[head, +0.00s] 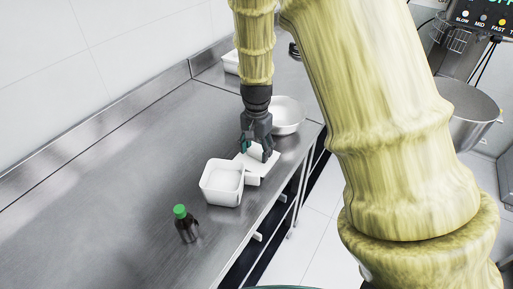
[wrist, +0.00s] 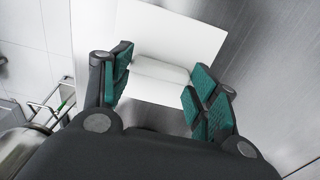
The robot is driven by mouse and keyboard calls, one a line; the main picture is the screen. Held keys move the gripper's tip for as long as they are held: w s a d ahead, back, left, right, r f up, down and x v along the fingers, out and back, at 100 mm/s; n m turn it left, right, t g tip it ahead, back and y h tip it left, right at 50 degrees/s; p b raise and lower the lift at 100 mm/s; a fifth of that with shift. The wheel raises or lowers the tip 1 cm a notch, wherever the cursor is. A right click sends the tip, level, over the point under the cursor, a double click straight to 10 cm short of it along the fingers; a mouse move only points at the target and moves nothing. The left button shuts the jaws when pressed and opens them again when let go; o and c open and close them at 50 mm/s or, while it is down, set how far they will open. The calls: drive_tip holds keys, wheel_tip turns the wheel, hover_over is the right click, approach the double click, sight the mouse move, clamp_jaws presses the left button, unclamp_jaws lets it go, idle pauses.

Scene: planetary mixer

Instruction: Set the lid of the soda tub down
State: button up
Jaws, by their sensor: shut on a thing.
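The white lid (head: 266,162) is a flat square plate with a raised grip, just behind the open tub in the head view. In the wrist view the lid (wrist: 172,32) shows its raised grip between my fingers. My gripper (head: 257,153) points down and is shut on the lid; its green finger pads also show in the wrist view (wrist: 158,76). An open white square tub (head: 208,193) with white contents stands nearer on the counter. Whether the lid touches the surface below it cannot be told.
A dark bottle with a green cap (head: 187,229) stands in front of the tub. A white round bowl (head: 288,113) is behind my gripper, and a white container (head: 230,62) is farther back. The steel counter (head: 120,170) is clear to the left; its edge is close on the right.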

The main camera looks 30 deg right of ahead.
drive_tip(key=shift+f, duration=0.1)
drive_tip(key=o, duration=1.2)
drive_tip(key=shift+w+f, duration=0.1)
drive_tip(key=shift+r, duration=0.5)
wheel_tip(320, 180, up, 11)
drive_tip(key=shift+r+b, duration=0.2)
drive_tip(key=shift+b, duration=0.6)
